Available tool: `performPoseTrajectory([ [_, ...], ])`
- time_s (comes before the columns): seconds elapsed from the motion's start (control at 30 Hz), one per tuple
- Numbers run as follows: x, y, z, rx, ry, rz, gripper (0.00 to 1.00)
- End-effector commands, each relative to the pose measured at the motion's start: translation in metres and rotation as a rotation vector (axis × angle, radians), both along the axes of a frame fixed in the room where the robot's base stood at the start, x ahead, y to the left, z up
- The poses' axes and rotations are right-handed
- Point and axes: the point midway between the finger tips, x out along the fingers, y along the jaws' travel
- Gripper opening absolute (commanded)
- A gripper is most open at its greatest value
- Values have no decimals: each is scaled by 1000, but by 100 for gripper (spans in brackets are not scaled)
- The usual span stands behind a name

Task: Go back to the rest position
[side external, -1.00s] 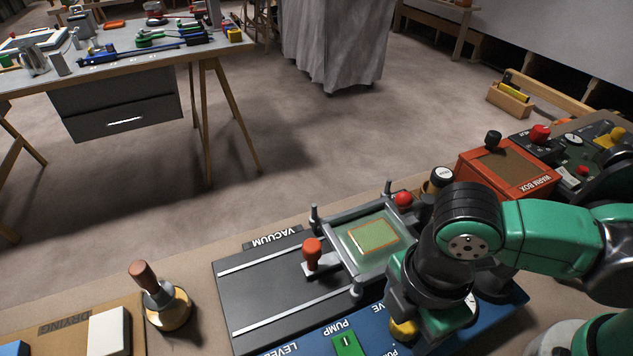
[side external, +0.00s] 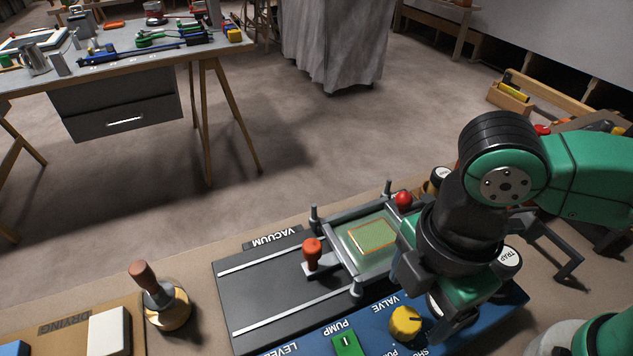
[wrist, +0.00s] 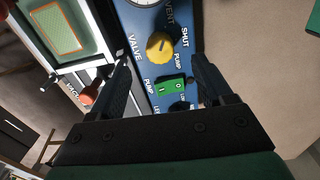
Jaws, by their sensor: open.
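My gripper (side external: 442,316) hangs over the right part of the blue control panel, just right of the yellow valve knob (side external: 405,321) in the side view. In the wrist view its two dark fingers stand apart with nothing between the tips (wrist: 161,72). Beyond them the wrist view shows the same yellow knob (wrist: 159,46) and the green pump switch (wrist: 171,88). My gripper is apart from the knob and empty. My arm reaches in from the right edge of the side view.
The dark vacuum table (side external: 262,300) has a framed clear tray (side external: 372,238) with a red-handled lever (side external: 312,250). A round part marked TRAP (side external: 510,257) is close right of my gripper.

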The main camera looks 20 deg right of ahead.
Motion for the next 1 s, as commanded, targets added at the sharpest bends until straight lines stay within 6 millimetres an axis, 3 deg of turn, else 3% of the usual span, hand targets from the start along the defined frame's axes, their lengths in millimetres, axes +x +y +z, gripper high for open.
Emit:
performPoseTrajectory([
  [0.47,5,-4,4,16,-13,-51,73],
  [0.63,43,-37,9,130,-113,-434,73],
  [0.8,83,-95,19,301,-278,-968,73],
  [1.0,103,-151,31,452,-434,-1378,73],
])
